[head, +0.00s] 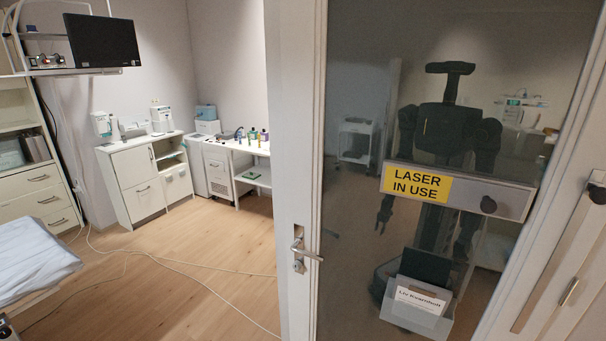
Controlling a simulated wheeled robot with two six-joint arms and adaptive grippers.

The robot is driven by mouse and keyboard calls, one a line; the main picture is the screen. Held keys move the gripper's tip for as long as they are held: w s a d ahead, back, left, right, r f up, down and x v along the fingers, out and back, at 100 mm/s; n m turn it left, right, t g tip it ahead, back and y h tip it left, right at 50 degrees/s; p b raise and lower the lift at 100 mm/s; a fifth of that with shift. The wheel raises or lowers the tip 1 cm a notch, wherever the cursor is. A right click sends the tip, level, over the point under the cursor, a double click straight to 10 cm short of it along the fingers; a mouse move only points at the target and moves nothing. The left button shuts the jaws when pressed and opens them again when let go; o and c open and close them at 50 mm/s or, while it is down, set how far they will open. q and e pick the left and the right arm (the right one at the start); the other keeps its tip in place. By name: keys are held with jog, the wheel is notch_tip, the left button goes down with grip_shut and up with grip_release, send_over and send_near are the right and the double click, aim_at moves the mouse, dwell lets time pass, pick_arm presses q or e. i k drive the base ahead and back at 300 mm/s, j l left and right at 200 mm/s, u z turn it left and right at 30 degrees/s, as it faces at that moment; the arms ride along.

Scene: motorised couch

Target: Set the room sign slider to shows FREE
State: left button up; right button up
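The room sign (460,190) is a grey bar on the dark glass of the door, at the right of the head view. Its left part shows a yellow panel reading "LASER IN USE" (416,185). A dark round slider knob (488,205) sits near the right end of the sign, on a grey cover. The word FREE is not visible. Neither of my grippers appears directly. A dark reflection of a robot (440,140) shows in the glass behind the sign.
The door (295,150) has a white frame and a metal handle (304,250). A grey holder (420,312) with a name card hangs low on the glass. To the left are cabinets (148,180), a couch (32,258), a monitor (103,41) and cables on the wooden floor.

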aim_at(494, 199)
jog(key=z, duration=1.25)
